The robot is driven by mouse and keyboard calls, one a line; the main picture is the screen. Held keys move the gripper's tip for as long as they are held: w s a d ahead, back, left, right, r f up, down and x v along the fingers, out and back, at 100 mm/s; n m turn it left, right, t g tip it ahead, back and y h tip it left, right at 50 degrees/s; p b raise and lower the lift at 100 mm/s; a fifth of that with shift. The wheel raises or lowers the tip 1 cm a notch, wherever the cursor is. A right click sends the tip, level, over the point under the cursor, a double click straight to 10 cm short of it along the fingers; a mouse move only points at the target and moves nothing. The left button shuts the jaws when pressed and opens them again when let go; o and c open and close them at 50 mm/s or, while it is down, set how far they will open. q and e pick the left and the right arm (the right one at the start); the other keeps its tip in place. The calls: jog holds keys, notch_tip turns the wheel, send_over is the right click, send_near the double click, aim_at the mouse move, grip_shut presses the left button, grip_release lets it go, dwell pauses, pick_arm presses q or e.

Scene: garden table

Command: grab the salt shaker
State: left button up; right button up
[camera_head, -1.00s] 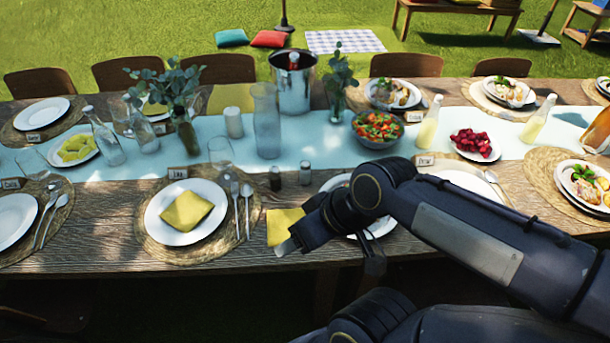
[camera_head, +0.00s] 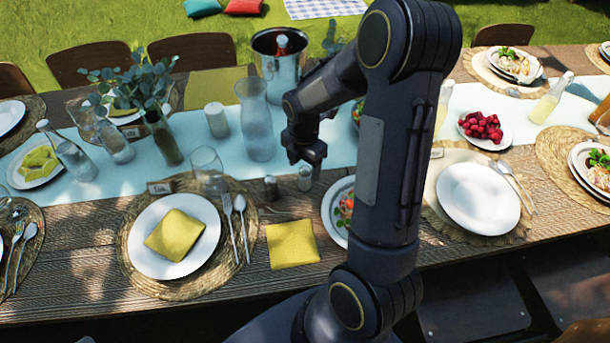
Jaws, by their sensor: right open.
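The salt shaker (camera_head: 305,179), small and pale with a metal-looking cap, stands upright on the table near the front edge of the light blue runner. A dark shaker (camera_head: 271,188), likely pepper, stands just left of it. My right gripper (camera_head: 306,164) is open and points down right over the pale shaker. Whether the fingers are around its top or just above it, I cannot tell. My left gripper is out of view.
A glass carafe (camera_head: 255,125) and a white candle (camera_head: 216,120) stand behind and left. A wine glass (camera_head: 207,168) is left of the shakers. A yellow napkin (camera_head: 292,244) lies in front. My arm partly hides a salad plate (camera_head: 336,209).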

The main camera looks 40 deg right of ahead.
aim_at(305, 177)
jog(key=f, duration=0.5)
jog(key=shift+d+f+p, duration=0.2)
jog(key=shift+f+p, duration=0.05)
jog(key=shift+p, duration=0.05)
jog(key=c, duration=1.1)
jog(key=shift+r, duration=0.15)
